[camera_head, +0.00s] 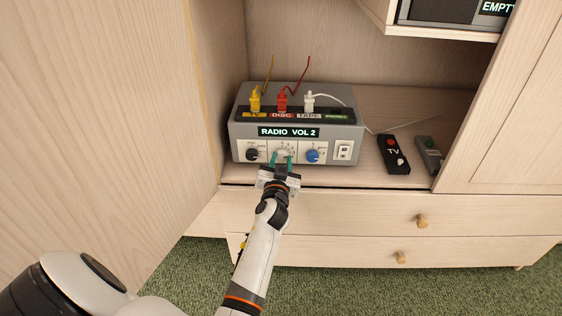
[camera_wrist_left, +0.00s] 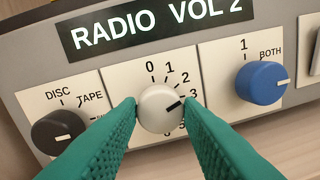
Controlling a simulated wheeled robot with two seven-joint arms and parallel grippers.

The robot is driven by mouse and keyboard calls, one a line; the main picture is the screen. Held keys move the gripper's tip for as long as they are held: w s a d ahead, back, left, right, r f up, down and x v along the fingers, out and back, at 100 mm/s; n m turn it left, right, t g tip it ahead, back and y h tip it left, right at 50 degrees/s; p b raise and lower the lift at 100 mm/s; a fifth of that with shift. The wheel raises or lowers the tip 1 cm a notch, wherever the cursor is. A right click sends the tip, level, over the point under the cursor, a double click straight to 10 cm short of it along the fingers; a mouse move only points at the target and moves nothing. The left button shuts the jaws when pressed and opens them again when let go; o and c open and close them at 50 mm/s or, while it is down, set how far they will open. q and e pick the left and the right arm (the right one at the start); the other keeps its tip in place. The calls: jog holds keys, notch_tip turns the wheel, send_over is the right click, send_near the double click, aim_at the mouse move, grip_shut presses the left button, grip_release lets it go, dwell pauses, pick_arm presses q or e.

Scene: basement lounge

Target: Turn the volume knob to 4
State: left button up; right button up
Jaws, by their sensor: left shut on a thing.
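The grey radio unit (camera_head: 350,130) stands on the cabinet shelf, and its display (camera_head: 289,132) reads "RADIO VOL 2". The white volume knob (camera_wrist_left: 158,112) is in the middle of the front panel, with numbers from 0 upward around it. Its dark pointer line points right and slightly up, around the 2 to 3 marks. My left gripper (camera_head: 281,160) is shut on this knob, with one green finger on each side in the left wrist view (camera_wrist_left: 160,104). The lower part of the dial is partly hidden. My right gripper is not in view.
A black knob (camera_wrist_left: 58,132) sits left of the volume knob and a blue knob (camera_wrist_left: 262,83) right of it, both close by. Yellow, red and white plugs (camera_head: 309,102) are on top. A TV remote (camera_head: 394,154) lies to the right. The cabinet's left panel (camera_head: 110,100) stands near my arm.

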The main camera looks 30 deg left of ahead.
pick_arm(q)
jog(key=m+p, duration=0.1)
jog(key=m, duration=0.4)
jog(key=shift+d+m+g, duration=0.1)
jog(key=shift+m+g, duration=0.3)
jog(key=shift+m, duration=1.9)
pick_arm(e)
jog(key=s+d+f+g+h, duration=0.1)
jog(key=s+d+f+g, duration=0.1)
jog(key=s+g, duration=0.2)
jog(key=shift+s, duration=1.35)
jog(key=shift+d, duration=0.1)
pick_arm(q)
jog(key=o, duration=1)
jog(key=shift+w, duration=0.1)
jog(key=shift+p, duration=0.3)
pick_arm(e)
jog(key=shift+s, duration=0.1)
